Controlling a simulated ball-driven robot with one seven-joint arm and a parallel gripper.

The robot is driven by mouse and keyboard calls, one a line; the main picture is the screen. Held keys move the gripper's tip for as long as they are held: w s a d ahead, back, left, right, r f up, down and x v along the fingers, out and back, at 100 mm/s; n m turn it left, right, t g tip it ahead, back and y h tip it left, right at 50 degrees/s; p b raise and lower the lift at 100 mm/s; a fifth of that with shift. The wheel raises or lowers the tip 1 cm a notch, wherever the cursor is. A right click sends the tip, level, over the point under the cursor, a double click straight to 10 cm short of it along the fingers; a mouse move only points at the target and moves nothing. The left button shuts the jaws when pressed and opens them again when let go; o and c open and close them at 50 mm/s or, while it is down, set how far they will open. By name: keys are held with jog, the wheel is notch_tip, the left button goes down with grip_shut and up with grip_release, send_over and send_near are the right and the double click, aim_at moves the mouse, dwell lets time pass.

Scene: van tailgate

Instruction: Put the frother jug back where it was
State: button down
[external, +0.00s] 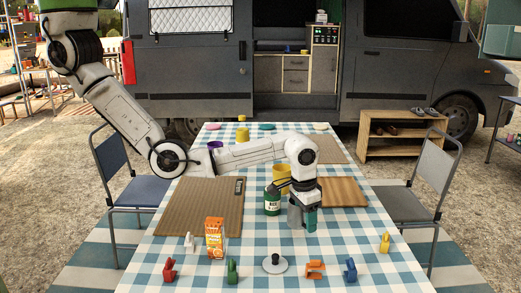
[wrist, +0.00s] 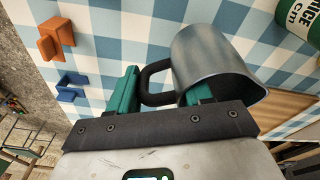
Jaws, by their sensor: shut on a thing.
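The frother jug is a grey metal jug with a dark handle. In the wrist view its body (wrist: 212,62) is tipped in the picture, and the handle lies between the teal fingers of my gripper (wrist: 160,88). My gripper is shut on the jug at the handle. In the external view my gripper (external: 309,217) is over the front middle of the checked table, with the jug (external: 295,214) just left of it, partly hidden. I cannot tell whether its base touches the cloth.
A wooden board (external: 343,192) lies to the right. An orange carton (external: 214,238), a grey disc with a black knob (external: 275,265) and coloured clips (external: 315,268) line the front.

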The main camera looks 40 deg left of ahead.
jog(key=shift+w+d+f, duration=0.15)
jog(key=shift+w+f, duration=0.05)
jog(key=shift+f, duration=1.55)
jog(key=shift+c, duration=2.4)
grip_release()
jog(key=shift+f, duration=0.1)
notch_tip(320, 180, up, 12)
jog(key=s+a, duration=0.1)
jog(key=shift+s+p, duration=0.15)
jog(key=shift+p, duration=0.15)
